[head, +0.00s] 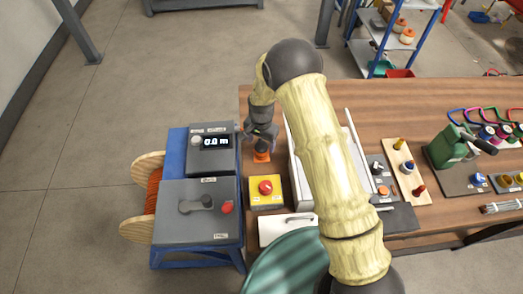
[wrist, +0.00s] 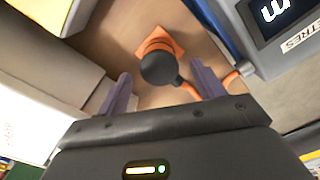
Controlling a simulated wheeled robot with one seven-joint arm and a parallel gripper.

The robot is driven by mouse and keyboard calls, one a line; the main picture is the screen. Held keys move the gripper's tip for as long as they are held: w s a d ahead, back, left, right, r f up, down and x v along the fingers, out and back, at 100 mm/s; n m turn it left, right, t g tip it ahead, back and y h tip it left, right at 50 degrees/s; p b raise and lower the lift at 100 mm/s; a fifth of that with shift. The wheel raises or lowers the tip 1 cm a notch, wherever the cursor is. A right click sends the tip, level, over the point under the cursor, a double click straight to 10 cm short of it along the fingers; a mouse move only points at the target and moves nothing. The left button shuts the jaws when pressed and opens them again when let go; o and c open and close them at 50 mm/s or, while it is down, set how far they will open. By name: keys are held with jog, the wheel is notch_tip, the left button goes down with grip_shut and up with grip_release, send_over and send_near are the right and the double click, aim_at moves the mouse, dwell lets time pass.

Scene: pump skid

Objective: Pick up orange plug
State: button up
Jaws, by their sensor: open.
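The orange plug (wrist: 158,42) shows in the wrist view as an orange body on an orange square base, with a dark round knob on top. An orange cable runs from it to the right. In the head view the orange plug (head: 262,156) is near the table's left edge, partly hidden by my gripper. My gripper (head: 262,135) is open and points down above it. In the wrist view the purple fingers of my gripper (wrist: 161,74) stand either side of the knob, apparently not touching it.
A yellow box with a red button (head: 266,190) is in front. A pale tray (head: 300,165) is close on the right, partly hidden by my arm.

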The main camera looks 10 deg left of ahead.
aim_at(261, 146)
jog(key=shift+f+p, duration=0.35)
jog(key=shift+f, duration=1.2)
jog(key=shift+s, duration=0.1)
jog(key=shift+c, duration=0.5)
jog(key=c, duration=1.1)
